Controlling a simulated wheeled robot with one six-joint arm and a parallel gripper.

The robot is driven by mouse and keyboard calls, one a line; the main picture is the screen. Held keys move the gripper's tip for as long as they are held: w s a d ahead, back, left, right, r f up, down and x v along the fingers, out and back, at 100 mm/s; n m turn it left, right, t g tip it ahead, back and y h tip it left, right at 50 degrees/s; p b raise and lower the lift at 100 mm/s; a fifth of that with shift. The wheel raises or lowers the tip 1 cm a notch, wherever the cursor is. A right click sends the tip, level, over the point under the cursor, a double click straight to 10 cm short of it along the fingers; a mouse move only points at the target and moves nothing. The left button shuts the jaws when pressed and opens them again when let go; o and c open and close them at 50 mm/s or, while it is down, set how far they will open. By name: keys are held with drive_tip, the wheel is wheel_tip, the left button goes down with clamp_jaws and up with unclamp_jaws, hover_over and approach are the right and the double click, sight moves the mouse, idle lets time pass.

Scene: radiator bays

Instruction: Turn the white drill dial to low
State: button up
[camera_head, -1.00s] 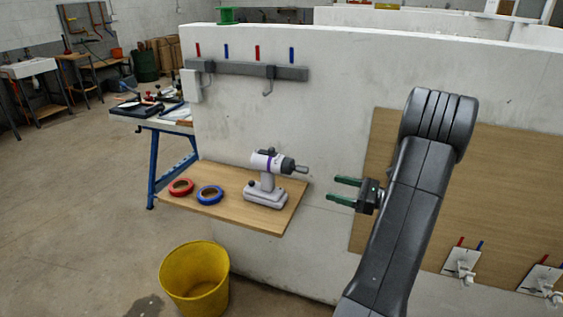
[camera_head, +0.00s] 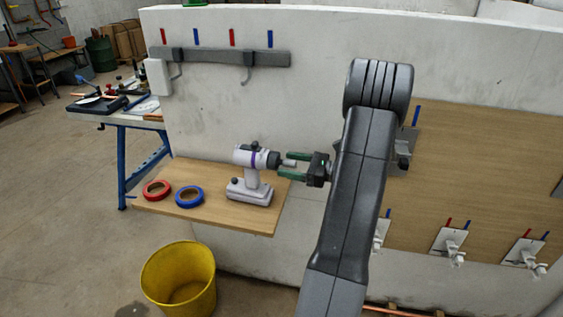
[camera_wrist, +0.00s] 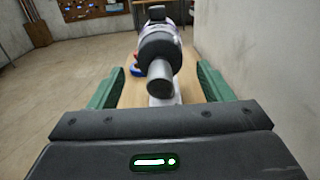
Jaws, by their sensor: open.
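The white drill (camera_head: 250,183) stands upright on a wooden shelf (camera_head: 262,218), with a purple band and a dark chuck end facing my gripper. My gripper (camera_head: 289,164) is open at the chuck end of the drill, its green fingers pointing left. In the wrist view, the drill (camera_wrist: 160,55) lies ahead between the open fingers (camera_wrist: 160,90), with its round grey tip nearest the camera. I cannot tell whether the fingers touch it. No dial markings can be read, and the drill's far side is hidden.
A red tape roll (camera_head: 157,190) and a blue tape roll (camera_head: 189,197) lie on the shelf left of the drill. A yellow bucket (camera_head: 178,280) stands on the floor below. A hook rail (camera_head: 215,58) is on the white wall above. Valve plates (camera_head: 450,241) are at right.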

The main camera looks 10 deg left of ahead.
drive_tip(key=shift+w+a, duration=0.15)
drive_tip(key=shift+a, duration=1.3)
drive_tip(key=c, duration=1)
drive_tip(key=shift+f+n+b, duration=0.15)
drive_tip(key=shift+n+b, duration=0.2)
drive_tip(key=shift+n, duration=0.05)
drive_tip(key=n+b, duration=1.5)
drive_tip(key=b, duration=0.1)
drive_tip(key=shift+w+b, duration=0.15)
drive_tip(key=shift+b, duration=0.15)
drive_tip(key=shift+r+n, duration=0.25)
drive_tip(key=shift+n, duration=0.15)
